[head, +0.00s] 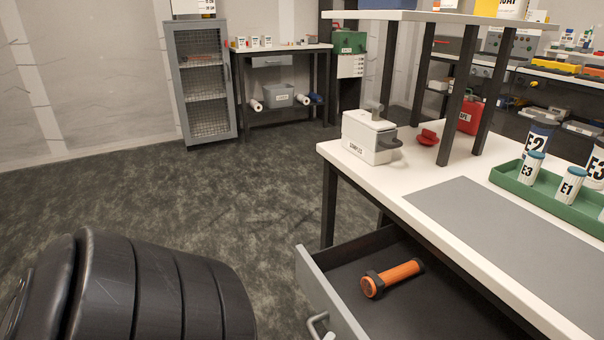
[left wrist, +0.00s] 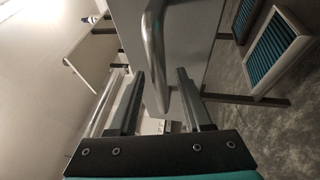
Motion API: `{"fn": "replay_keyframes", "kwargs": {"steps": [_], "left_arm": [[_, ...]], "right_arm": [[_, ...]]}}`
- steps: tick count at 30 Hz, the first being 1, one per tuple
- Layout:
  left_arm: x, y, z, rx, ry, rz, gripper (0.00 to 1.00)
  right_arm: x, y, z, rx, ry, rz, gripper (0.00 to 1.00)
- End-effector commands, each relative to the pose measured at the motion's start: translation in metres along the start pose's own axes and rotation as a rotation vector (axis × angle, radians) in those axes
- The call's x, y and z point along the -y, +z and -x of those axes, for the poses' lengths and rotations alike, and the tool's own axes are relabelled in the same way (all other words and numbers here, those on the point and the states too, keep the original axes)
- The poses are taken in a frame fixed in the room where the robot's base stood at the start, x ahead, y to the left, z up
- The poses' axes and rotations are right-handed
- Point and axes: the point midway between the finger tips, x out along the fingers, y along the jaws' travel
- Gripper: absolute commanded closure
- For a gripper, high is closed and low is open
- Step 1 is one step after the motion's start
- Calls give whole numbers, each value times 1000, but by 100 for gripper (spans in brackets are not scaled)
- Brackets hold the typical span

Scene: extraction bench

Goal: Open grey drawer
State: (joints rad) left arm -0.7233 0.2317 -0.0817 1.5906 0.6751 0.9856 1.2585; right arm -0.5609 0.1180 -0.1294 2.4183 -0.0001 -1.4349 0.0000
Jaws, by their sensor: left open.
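The grey drawer (head: 318,287) under the bench stands pulled out, its dark inside showing in the head view. A tool with an orange grip (head: 392,278) lies in it. The drawer's curved metal handle (head: 318,325) is at the bottom edge of the head view, partly cut off. In the left wrist view the grey drawer front (left wrist: 198,45) and the handle (left wrist: 154,50) are close. My left gripper (left wrist: 160,74) is open, with the handle between the lines of its two fingers; contact cannot be told. My right gripper is not in view.
The white bench top (head: 440,172) bears a white box (head: 368,138), a red object (head: 428,137) and a green tray (head: 525,186) with labelled bottles. A mesh-door cabinet (head: 204,90) stands at the back. The dark floor left of the drawer is clear.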

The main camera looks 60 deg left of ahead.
Motion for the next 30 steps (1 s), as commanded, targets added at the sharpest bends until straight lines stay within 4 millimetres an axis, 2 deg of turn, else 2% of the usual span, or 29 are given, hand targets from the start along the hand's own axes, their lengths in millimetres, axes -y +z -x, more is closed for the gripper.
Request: {"fn": "replay_keyframes", "kwargs": {"steps": [4, 7, 12, 21, 25, 30], "left_arm": [[1, 0, 8, 0, -4, -1, 50], [0, 0, 22, 0, -5, -2, 50], [0, 0, 62, -1, -7, -1, 50], [0, 0, 127, 0, -4, 0, 50], [1, 0, 144, 0, -3, 0, 50], [0, 0, 153, 0, -1, 0, 50]], "right_arm": [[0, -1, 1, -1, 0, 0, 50], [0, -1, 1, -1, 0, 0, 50], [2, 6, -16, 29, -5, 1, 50], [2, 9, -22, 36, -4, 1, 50], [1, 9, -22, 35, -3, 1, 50], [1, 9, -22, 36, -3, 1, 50]]}}
